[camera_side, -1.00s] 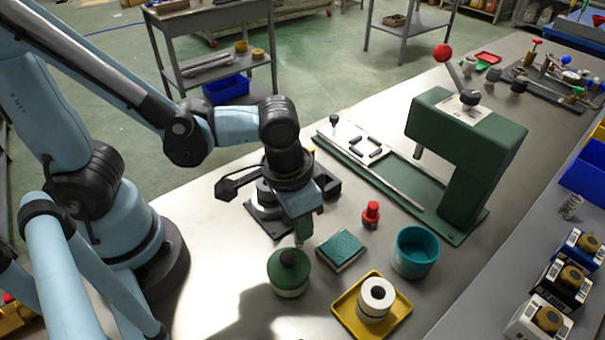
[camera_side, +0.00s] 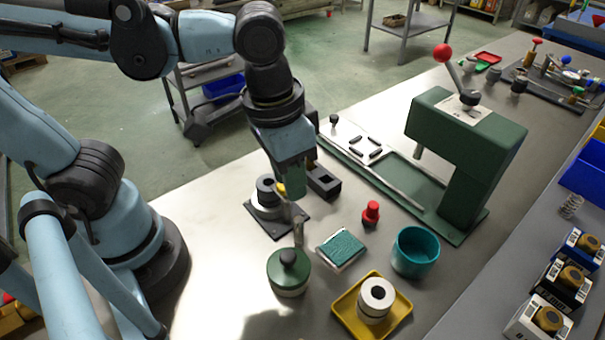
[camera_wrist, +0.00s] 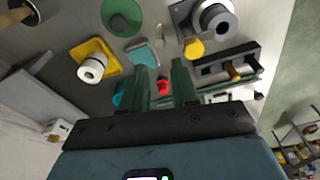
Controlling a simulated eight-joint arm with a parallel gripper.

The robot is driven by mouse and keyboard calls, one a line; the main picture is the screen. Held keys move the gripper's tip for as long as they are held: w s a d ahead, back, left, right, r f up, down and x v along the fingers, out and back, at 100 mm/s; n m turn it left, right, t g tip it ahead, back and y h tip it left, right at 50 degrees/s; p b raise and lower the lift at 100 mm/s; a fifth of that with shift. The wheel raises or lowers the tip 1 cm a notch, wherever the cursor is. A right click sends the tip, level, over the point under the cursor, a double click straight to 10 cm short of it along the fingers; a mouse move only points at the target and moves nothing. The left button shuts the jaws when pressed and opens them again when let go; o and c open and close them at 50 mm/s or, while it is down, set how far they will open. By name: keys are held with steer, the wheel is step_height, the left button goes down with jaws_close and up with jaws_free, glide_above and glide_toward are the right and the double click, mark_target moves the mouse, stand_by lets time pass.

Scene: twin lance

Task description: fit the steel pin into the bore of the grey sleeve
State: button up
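The grey sleeve (camera_side: 267,200) stands upright on a dark square plate, left of my gripper in the side view. In the wrist view the sleeve (camera_wrist: 213,19) is at the top right, with its dark bore facing up. My gripper (camera_side: 293,198) is above the table. In the wrist view its green fingers (camera_wrist: 161,66) are apart with no held part visible between them. A slim silver upright piece, which looks like the steel pin (camera_side: 298,232), shows below the fingers, just behind the green pot. I cannot tell whether it touches the fingers or what supports it.
A green pot with a black knob (camera_side: 288,272), a teal-topped block (camera_side: 341,248), a red knob (camera_side: 371,213), a teal cup (camera_side: 415,252) and a yellow tray (camera_side: 343,318) holding a white ring (camera_side: 376,298) stand nearby. A dark slotted block (camera_side: 322,182) and green press (camera_side: 465,150) are behind.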

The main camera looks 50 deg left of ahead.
steer(key=w+a+n+t, duration=0.1)
steer(key=w+a+t, duration=0.1)
steer(key=a, duration=0.3)
steer(key=shift+w+a+f+t+h, duration=0.25)
steer(key=shift+w+a+t+h, duration=0.05)
steer(key=shift+w, duration=0.55)
steer(key=shift+o, duration=1.2)
steer(key=w+a+n+t, duration=0.1)
steer(key=w+a+t, duration=0.1)
steer(key=a, duration=0.5)
steer(key=shift+w+f+t+y, duration=0.2)
steer(key=shift+w+t+y, duration=0.1)
steer(key=shift+t+y, duration=0.15)
steer(key=shift+o, duration=0.7)
steer(key=shift+a, duration=0.1)
